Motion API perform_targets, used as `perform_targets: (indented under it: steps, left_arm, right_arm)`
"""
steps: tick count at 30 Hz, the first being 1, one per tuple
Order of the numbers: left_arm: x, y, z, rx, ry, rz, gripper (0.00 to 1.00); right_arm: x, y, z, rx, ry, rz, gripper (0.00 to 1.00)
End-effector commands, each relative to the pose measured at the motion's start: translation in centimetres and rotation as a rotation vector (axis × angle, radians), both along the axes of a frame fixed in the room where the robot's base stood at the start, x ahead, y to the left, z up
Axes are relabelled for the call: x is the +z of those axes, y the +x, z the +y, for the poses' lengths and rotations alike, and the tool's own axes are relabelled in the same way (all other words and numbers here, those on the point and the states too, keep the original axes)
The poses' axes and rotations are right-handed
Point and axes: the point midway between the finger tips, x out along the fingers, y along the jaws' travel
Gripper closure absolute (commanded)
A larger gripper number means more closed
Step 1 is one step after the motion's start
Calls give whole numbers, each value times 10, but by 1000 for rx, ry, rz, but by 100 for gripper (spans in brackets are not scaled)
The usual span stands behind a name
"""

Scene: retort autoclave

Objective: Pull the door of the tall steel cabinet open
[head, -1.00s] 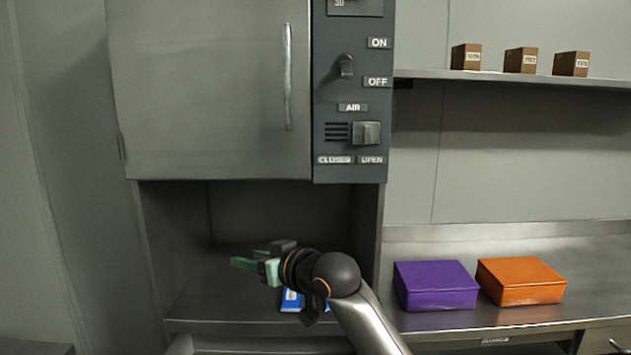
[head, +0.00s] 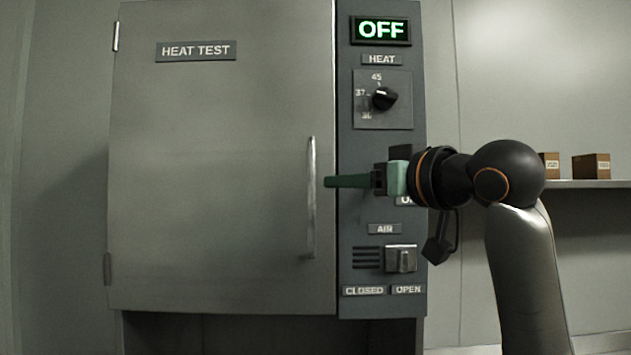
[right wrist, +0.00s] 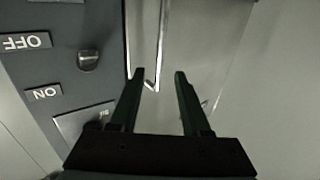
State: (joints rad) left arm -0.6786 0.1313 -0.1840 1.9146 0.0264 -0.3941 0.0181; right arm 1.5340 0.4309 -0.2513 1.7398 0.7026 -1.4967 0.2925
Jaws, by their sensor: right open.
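The tall steel cabinet's grey door (head: 220,170) is shut, with a "HEAT TEST" label near its top and hinges on its left edge. Its vertical bar handle (head: 311,198) is near the door's right edge. My right gripper (head: 328,182) is open and points left, its fingertips just right of the handle at about mid-height. In the right wrist view, the handle (right wrist: 161,45) shows beyond and between the two open fingers (right wrist: 158,76). I cannot tell whether a finger touches it. My left gripper is in neither view.
The dark control panel (head: 382,285) right of the door carries a lit "OFF" display (head: 380,30), a heat knob (head: 384,98) and an air switch (head: 401,259). My right arm hides part of the panel. Small brown boxes (head: 591,167) stand on a shelf at right.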

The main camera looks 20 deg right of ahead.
Motion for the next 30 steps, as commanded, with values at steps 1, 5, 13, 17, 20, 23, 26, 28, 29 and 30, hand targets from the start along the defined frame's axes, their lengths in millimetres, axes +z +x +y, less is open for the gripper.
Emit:
perform_targets:
  steps: [1,5,13,17,20,23,26,28,29,30]
  left_arm:
    - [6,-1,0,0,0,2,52]
    - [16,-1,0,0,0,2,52]
    - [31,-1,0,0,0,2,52]
    - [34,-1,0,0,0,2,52]
    - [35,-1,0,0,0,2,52]
    - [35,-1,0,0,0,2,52]
    - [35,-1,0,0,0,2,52]
    - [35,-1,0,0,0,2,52]
    - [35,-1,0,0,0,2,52]
    - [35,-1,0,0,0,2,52]
  right_arm:
    - [2,11,4,1,1,7,53]
    - [3,37,12,1,1,6,53]
    - [2,82,26,0,1,3,53]
    - [1,93,30,0,-1,2,53]
    - [0,97,31,-1,0,1,53]
    - [-1,97,31,-1,0,1,53]
    - [-1,97,31,-1,0,0,53]
    - [-1,97,31,-1,0,0,54]
    - [-1,97,31,0,0,0,57]
    - [-1,97,31,-1,0,0,62]
